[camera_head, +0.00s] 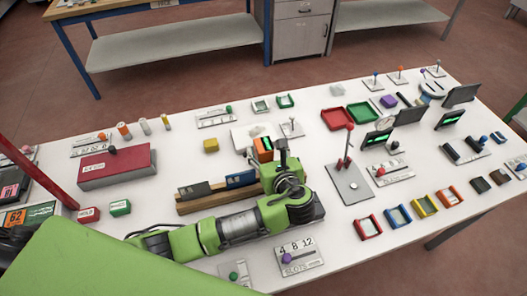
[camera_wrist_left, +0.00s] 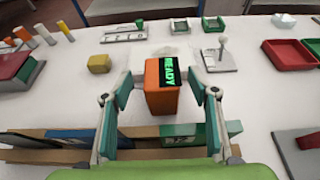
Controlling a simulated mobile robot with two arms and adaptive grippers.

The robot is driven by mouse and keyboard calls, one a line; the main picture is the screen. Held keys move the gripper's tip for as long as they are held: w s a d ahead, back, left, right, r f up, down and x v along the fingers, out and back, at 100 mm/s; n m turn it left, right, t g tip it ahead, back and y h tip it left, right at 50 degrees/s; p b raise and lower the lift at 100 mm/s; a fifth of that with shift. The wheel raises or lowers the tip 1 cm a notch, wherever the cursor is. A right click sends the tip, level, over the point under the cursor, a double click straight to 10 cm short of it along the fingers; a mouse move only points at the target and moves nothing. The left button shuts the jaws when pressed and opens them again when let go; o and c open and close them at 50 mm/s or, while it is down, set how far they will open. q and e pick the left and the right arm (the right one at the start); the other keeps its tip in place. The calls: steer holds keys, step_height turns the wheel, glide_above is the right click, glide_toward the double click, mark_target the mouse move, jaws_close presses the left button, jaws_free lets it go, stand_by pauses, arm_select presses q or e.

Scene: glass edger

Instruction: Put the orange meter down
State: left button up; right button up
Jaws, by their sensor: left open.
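The orange meter (camera_wrist_left: 160,96) stands upright between the fingers of my left gripper (camera_wrist_left: 160,80), with a green READY display on top. The fingers are open, with a gap on each side of the meter. In the head view the meter (camera_head: 262,154) shows just beyond my left gripper (camera_head: 275,158), which partly hides it. It appears to rest on the white table, at the near side of a pale plate (camera_head: 246,133). I cannot tell whether its base touches the plate. My right gripper is not in view.
A wooden rack (camera_head: 190,209) with a blue and a green block lies under my left gripper. A yellow block (camera_head: 211,145) is left of the meter. A lever plate (camera_head: 349,190) stands to the right. A red box (camera_head: 118,168) is at the left.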

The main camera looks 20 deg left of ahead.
mark_target(264, 145)
arm_select(q)
steer(key=x, duration=0.3)
steer(key=shift+w, duration=0.25)
steer(key=c, duration=1.5)
